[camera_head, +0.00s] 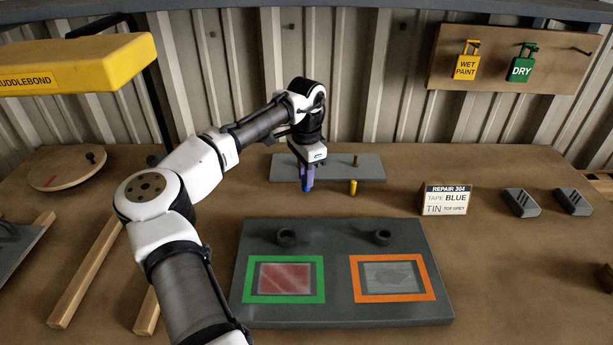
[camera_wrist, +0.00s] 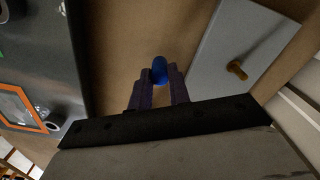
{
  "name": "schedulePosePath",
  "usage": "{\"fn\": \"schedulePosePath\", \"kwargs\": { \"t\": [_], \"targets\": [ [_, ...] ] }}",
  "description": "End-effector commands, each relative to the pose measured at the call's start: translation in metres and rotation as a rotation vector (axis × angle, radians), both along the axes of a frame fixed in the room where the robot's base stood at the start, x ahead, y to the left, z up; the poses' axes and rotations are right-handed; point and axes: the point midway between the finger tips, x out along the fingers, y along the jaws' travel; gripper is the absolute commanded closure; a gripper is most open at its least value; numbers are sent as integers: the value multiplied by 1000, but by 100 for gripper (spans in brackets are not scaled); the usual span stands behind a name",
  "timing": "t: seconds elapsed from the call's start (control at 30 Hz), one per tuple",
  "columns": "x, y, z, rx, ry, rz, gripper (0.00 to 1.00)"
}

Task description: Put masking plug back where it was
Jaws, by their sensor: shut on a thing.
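My gripper (camera_head: 307,178) is shut on a blue plug (camera_head: 307,188), taken to be the masking plug. Its rounded blue end shows between the fingertips in the wrist view (camera_wrist: 160,70); the rest is hidden by the fingers. The gripper points down over the front left part of a grey plate (camera_head: 325,172), and I cannot tell the exact height. A brass peg (camera_head: 355,160) stands on the plate. Nearer, a dark panel (camera_head: 340,312) carries two dark round collars (camera_head: 287,236) (camera_head: 382,236).
The panel has a green frame (camera_head: 285,298) around a red window and an orange frame (camera_head: 393,298) around a grey window. A sign (camera_head: 446,200) reads "REPAIR 304, TAPE BLUE, TIN TOP GREY". Two dark blocks (camera_head: 521,203) (camera_head: 573,202) lie right. Wood strips (camera_head: 90,270) lie left.

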Motion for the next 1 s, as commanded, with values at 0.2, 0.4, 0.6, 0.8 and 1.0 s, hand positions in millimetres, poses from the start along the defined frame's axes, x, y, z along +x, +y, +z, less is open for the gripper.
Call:
{"fn": "schedulePosePath", "kwargs": {
  "t": [0.2,0.4,0.6,0.8,1.0],
  "targets": [
    [0,0,-14,-1,0,0,100],
    [0,0,-14,-1,0,-1,100],
    [0,0,-16,0,0,-1,67],
    [0,0,-16,0,0,-1,60],
    [0,0,-14,0,-1,-1,60]
  ]
}}
